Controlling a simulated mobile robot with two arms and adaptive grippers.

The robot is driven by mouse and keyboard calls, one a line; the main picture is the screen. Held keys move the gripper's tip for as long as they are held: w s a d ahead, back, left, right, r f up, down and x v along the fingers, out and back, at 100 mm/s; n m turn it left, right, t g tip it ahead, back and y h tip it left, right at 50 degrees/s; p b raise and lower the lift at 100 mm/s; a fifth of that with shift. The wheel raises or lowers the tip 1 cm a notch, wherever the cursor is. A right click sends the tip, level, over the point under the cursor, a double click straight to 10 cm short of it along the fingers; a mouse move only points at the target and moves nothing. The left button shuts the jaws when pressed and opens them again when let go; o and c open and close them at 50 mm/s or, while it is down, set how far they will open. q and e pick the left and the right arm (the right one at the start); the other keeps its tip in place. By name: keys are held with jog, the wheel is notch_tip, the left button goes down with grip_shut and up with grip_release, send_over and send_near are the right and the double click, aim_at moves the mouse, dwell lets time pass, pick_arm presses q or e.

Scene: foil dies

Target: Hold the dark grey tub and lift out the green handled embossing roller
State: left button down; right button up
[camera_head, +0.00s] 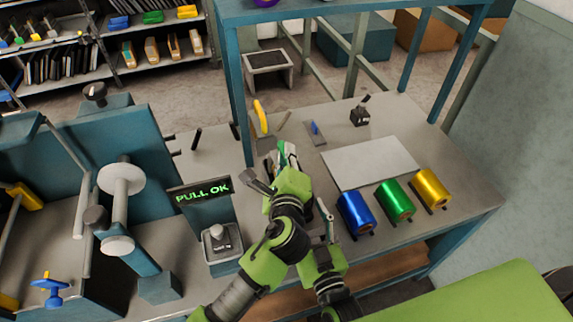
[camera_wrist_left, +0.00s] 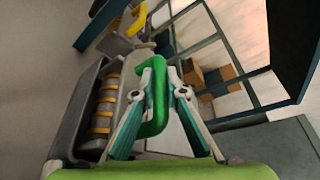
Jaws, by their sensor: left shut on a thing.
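My left gripper (camera_wrist_left: 161,82) is shut on the green handle (camera_wrist_left: 157,118) of the embossing roller. In the head view this gripper (camera_head: 284,153) is over the bench, partly covering the green handle. The dark grey tub (camera_wrist_left: 72,125) shows at the left of the left wrist view, beside the fingers. A grey roller body with orange-yellow bands (camera_wrist_left: 105,105) lies within its outline; I cannot tell whether it joins the green handle. My arm hides most of the tub in the head view.
A yellow-handled tool (camera_head: 262,117) stands behind my left gripper. A pale sheet (camera_head: 370,162) lies to the right, with blue (camera_head: 355,212), green (camera_head: 396,201) and yellow (camera_head: 432,188) foil rolls in front. A press with a "PULL OK" display (camera_head: 203,192) stands left.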

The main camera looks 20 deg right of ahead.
pick_arm(q)
notch_tip(320, 180, up, 7)
jog(key=shift+d+f, duration=0.1)
pick_arm(e)
jog(key=shift+f, duration=0.1)
jog(key=o, duration=1.3)
jog(key=shift+c, duration=0.2)
jog(key=s, duration=1.2)
jog(key=shift+d, duration=0.2)
